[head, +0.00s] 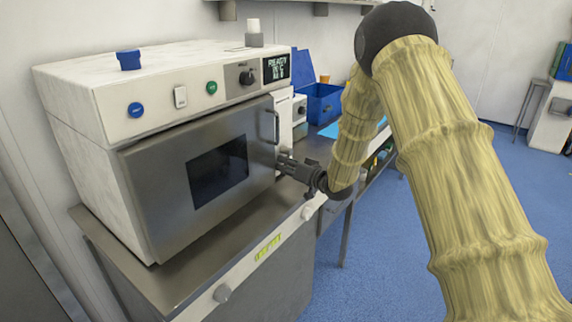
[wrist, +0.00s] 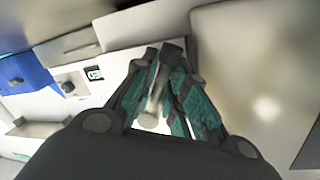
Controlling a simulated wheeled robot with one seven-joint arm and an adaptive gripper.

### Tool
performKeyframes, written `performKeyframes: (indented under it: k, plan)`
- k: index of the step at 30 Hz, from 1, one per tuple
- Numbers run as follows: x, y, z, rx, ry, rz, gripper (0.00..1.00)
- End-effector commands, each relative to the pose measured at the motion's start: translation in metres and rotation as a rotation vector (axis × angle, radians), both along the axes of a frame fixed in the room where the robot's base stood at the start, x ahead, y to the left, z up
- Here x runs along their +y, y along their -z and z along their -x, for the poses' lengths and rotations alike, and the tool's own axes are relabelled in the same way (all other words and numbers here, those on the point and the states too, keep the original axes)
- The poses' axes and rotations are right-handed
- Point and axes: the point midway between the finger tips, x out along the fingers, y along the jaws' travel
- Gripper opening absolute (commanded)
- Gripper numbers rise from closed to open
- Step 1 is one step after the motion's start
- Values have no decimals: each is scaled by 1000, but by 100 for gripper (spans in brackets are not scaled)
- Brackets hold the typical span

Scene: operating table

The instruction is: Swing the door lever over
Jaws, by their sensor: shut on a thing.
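The steriliser-like machine has a closed-looking grey steel door (head: 160,190) with a dark window, in the head view. My gripper (head: 287,164) is at the right edge of this door, below a vertical bar handle (head: 276,127). In the wrist view, my gripper (wrist: 165,90) has its teal-padded fingers on both sides of the door lever (wrist: 153,106), a pale stem with a dark end, and is shut on it. In the head view the lever is hidden by my gripper.
The machine (head: 75,110) stands on a steel bench (head: 185,283). A blue bin (head: 322,103) and a smaller white device (head: 299,110) stand behind it to the right. Blue floor (head: 385,265) is open at the right.

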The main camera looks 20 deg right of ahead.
Motion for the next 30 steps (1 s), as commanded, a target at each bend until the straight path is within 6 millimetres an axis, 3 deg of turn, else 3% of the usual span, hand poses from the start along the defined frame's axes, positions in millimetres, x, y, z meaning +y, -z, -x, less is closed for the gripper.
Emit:
performKeyframes:
  k: [7, 8, 9, 22, 30]
  plan:
    - [-1, -1, 0, -2, 2, 0, 0]
    - [-1, -1, 0, -2, 2, 0, 18]
    - [-1, -1, -1, -2, 2, 0, 24]
    - [-3, -1, 5, -1, 0, 1, 24]
    - [-23, -5, 41, 0, 2, -2, 24]
